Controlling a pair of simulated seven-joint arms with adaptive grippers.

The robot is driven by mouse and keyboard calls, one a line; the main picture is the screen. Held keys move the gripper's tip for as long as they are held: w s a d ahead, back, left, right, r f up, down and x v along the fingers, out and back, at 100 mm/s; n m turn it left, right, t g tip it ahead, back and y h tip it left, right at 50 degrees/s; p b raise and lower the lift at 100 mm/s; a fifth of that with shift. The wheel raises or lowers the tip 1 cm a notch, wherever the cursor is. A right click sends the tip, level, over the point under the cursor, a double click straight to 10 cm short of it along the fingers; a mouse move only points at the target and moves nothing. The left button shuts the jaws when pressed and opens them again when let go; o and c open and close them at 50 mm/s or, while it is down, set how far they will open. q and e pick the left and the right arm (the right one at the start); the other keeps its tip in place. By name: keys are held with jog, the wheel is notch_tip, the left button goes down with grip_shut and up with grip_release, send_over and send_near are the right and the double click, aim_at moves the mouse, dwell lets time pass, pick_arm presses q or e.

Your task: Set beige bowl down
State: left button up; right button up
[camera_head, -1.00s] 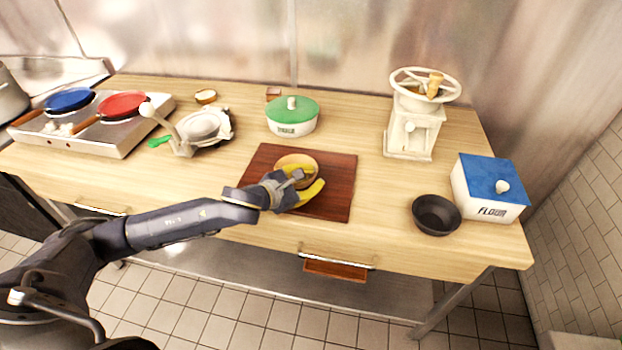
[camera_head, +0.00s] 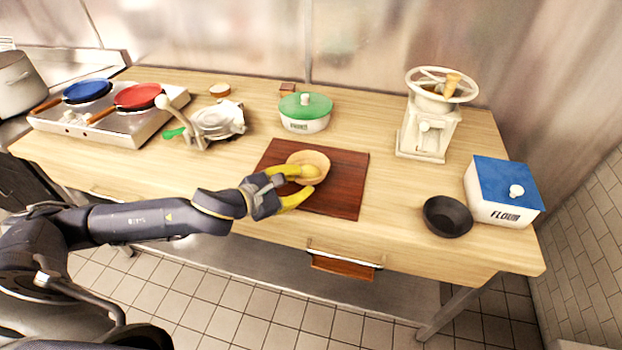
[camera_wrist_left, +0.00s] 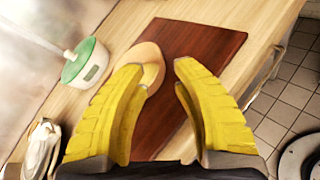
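The beige bowl (camera_head: 311,156) sits on the dark red-brown board (camera_head: 345,185), toward its upper left part. It also shows in the left wrist view (camera_wrist_left: 146,50), partly hidden behind one finger. My left gripper (camera_head: 306,180) has yellow fingers, spread apart. One finger overlaps the bowl, its tip seen against the bowl's inside; I cannot tell if it touches. The other finger is outside the bowl, on the near side, over the board. In the left wrist view the gap between the fingertips (camera_wrist_left: 156,68) is open, with bare board showing. My right gripper is not in view.
A green-lidded pot (camera_head: 305,112) stands behind the board. A dark bowl (camera_head: 447,216), a flour box (camera_head: 503,192) and a white grinder (camera_head: 428,130) stand to the right. A metal utensil (camera_head: 215,120) and a two-pan stove (camera_head: 115,112) are at the left.

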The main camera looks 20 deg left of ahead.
pick_arm(q)
jog(key=shift+v, duration=1.55)
jog(key=shift+f, duration=0.1)
